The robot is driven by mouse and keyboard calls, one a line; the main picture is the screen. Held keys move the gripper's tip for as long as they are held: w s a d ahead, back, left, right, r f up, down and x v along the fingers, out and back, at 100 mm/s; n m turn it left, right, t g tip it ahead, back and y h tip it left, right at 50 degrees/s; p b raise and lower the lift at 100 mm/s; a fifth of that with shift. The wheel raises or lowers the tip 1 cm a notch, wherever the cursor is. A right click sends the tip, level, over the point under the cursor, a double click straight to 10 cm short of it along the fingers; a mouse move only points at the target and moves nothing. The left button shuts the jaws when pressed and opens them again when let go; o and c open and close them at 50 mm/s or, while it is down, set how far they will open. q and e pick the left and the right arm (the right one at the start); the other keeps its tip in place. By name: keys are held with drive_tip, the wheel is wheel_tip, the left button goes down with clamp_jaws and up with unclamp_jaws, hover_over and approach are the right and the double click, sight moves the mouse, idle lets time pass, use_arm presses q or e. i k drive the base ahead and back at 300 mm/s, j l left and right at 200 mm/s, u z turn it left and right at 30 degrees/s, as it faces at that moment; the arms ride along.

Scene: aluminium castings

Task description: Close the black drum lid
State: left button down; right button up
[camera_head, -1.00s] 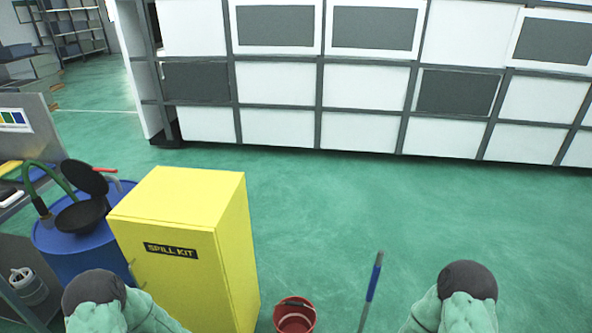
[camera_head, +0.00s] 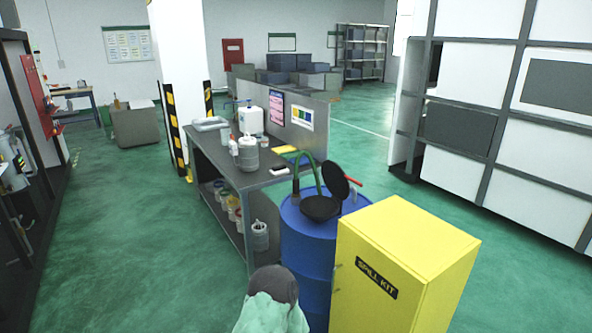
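The black drum lid (camera_head: 336,180) stands raised, tilted up on its hinge side, above a round black funnel base (camera_head: 320,208) on top of the blue drum (camera_head: 306,250). The lid is open. A red handle (camera_head: 354,181) sticks out beside the lid. My other arm and gripper are also out of view.
A yellow spill kit cabinet (camera_head: 405,262) stands right beside the drum. Green floor (camera_head: 130,245) is clear at left.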

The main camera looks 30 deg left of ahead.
sight(335, 179)
drive_tip(key=u, duration=0.8)
drive_tip(key=i+j, duration=0.15)
drive_tip(key=i, duration=0.05)
